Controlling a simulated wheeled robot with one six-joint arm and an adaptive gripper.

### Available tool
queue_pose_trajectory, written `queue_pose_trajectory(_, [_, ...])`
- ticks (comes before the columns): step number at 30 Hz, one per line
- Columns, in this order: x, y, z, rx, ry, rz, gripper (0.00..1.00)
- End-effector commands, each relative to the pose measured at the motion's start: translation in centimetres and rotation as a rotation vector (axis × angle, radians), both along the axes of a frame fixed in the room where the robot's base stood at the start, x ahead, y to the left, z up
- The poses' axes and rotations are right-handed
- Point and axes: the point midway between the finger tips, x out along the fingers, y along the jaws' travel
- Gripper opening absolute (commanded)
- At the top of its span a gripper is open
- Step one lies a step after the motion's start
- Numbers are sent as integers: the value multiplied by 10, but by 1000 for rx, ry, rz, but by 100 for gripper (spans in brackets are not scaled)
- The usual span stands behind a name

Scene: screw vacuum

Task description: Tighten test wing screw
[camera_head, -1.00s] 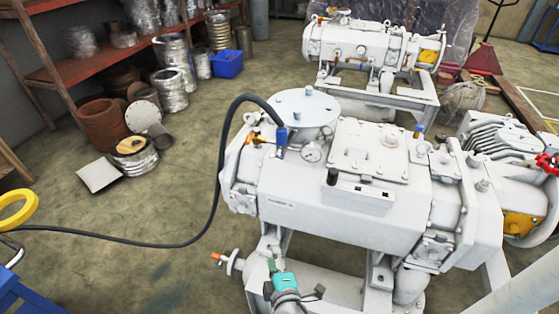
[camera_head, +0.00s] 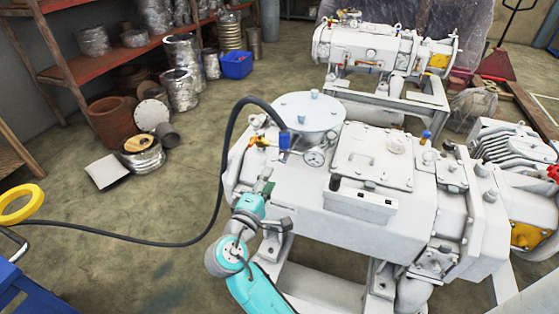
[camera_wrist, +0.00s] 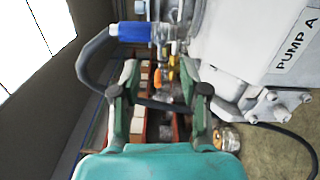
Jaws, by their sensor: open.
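The pump's white body (camera_head: 310,205) fills the middle of the head view. A small orange-yellow fitting (camera_head: 260,141) sits at its left end, beside the blue hose connector (camera_head: 285,140). I cannot tell whether this fitting is the wing screw. In the wrist view, an orange part (camera_wrist: 171,75) shows between my fingers, with the blue connector (camera_wrist: 133,32) above left. My gripper (camera_head: 265,187) is below the fitting in the head view, apart from it. In the wrist view my gripper (camera_wrist: 161,72) has its two green fingers spread, with nothing held.
A black hose (camera_head: 190,236) arches from the blue connector down to the floor at left. A round gauge (camera_head: 314,158) stands right of the connector. The label PUMP A (camera_wrist: 297,40) shows on the pump side.

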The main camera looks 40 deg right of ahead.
Motion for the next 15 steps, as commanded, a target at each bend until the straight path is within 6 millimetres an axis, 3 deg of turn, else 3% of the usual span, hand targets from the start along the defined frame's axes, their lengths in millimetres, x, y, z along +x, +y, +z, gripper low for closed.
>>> queue_pose_trajectory(9, [31,-48,0,0,-1,-2,45])
queue_pose_trajectory(15, [44,-67,0,1,-1,0,45])
